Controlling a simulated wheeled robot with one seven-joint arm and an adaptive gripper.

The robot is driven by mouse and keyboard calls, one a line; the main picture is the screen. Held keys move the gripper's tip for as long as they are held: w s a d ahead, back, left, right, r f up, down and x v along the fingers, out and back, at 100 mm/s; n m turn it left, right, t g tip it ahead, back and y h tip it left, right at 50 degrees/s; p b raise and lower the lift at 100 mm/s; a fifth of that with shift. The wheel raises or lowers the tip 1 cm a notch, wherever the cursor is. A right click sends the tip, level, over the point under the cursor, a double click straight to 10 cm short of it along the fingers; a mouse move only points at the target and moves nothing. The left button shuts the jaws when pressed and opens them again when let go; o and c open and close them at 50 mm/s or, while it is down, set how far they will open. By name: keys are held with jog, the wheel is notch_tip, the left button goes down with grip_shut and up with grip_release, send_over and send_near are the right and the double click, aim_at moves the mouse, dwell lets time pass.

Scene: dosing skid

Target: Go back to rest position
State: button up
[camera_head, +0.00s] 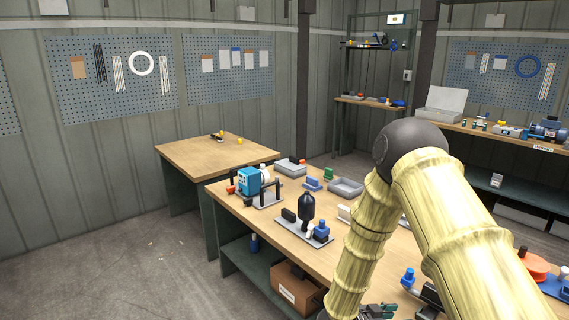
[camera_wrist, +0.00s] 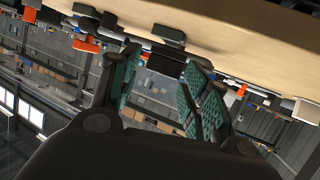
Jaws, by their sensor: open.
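My gripper (camera_wrist: 163,66) is open in the wrist view, with its two green-padded fingers apart and nothing between them. In the head view, my arm bends down from a dark joint over the right part of the workbench (camera_head: 243,206). Green pieces that look like my gripper's fingers (camera_head: 378,311) show at the bottom edge, partly cut off. The wrist view is tilted, with the bench edge (camera_wrist: 235,45) across the top. Several small dark and orange parts show there beyond the fingers; I cannot tell their exact distance.
A side table (camera_head: 200,156) stands behind left. A cardboard box (camera_head: 295,288) is under the bench. The floor (camera_head: 130,250) at left is clear.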

jog(key=s+a+f+n+t+y, duration=0.1)
jog(key=s+a+f+n+y, duration=0.1)
jog(key=s+f+n+y, duration=0.4)
jog(key=s+a+f+n+y, duration=0.2)
jog(key=s+f, duration=0.6)
jog(key=f, duration=0.2)
jog(key=s+a+f+n+g+y, duration=0.1)
jog(key=s+a+n+g+y, duration=0.1)
jog(key=s, duration=0.9)
jog(key=s+a+f+n+g+y, duration=0.2)
jog(key=s+a+n+g+y, duration=0.1)
jog(key=s, duration=0.9)
jog(key=shift+s+f, duration=0.15)
jog(key=shift+f, duration=0.15)
jog(key=shift+c, duration=1.2)
jog(key=shift+d, duration=0.1)
